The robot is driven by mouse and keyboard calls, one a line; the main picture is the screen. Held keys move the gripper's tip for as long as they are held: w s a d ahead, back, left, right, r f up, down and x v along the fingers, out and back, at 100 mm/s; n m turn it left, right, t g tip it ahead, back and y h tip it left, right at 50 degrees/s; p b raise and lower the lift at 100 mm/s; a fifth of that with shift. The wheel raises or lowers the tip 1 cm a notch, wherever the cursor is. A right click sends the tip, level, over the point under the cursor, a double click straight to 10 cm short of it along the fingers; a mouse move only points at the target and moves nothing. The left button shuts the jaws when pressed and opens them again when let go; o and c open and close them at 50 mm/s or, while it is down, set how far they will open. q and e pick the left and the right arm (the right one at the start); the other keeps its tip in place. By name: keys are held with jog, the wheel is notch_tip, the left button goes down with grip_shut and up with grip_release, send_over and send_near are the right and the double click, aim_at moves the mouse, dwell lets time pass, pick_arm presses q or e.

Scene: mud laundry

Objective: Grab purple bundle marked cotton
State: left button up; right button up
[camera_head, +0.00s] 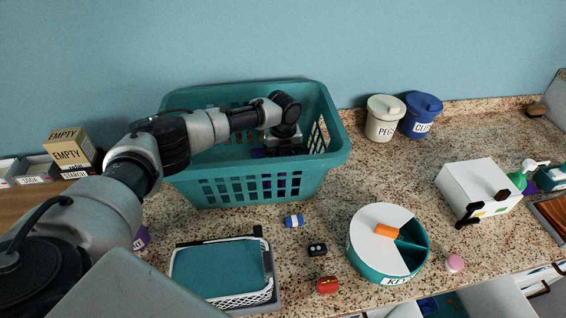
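My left arm reaches from the left over the rim of a teal laundry basket (240,187). My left gripper (284,150) points down inside the basket, near its right half. A small patch of purple (258,153) shows beside the gripper, and more purple shows through the holes in the basket's front wall. No cotton mark is readable on it. The gripper and basket wall hide most of it, so I cannot tell whether the fingers are open or touching it. Another purple thing (141,238) is partly hidden behind my arm at the left. My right gripper is out of view.
A white wire basket with a teal top (217,270) stands in front. A round teal-and-white container (378,238), a blue-and-white item (293,221) and a red item (327,285) lie nearby. PEGS (384,118) and blue (421,115) canisters stand behind; a white box (480,187) is right.

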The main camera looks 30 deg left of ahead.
pick_arm(q)
jog(key=c, duration=1.1)
